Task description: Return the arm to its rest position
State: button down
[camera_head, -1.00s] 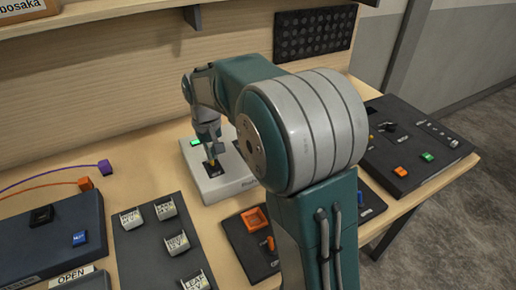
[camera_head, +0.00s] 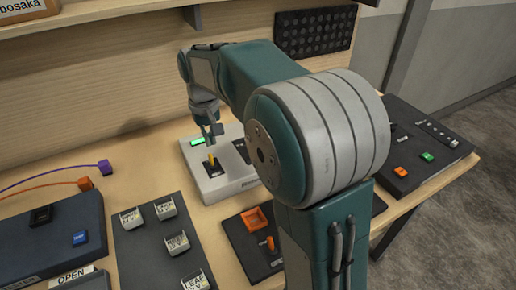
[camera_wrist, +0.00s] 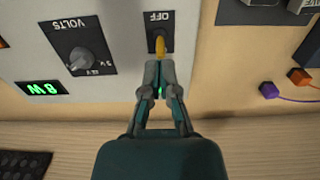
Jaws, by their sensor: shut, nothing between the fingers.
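My gripper (camera_head: 215,131) is shut and empty. It hangs from my bent arm above the light grey box (camera_head: 220,186), apart from the yellow lever (camera_head: 211,160) on the box's top. A VOLTS knob (camera_wrist: 80,58) and a lit green display (camera_wrist: 42,88) are on the same box. My upper arm hides part of the box's right side in the head view.
A dark panel with several labelled switches (camera_head: 135,243) and a blue-buttoned box (camera_head: 60,235) stand to the left. A panel with an orange square (camera_head: 254,219) is in front. Another dark panel (camera_head: 410,150) is at the right. A wooden shelf (camera_head: 110,17) overhangs behind.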

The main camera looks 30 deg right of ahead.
dwell(0.3)
jog(key=s+r+t, duration=0.1)
jog(key=s+t, duration=0.4)
jog(key=s, duration=1.9)
jog(key=shift+r+t, duration=0.3)
jog(key=shift+r, duration=0.1)
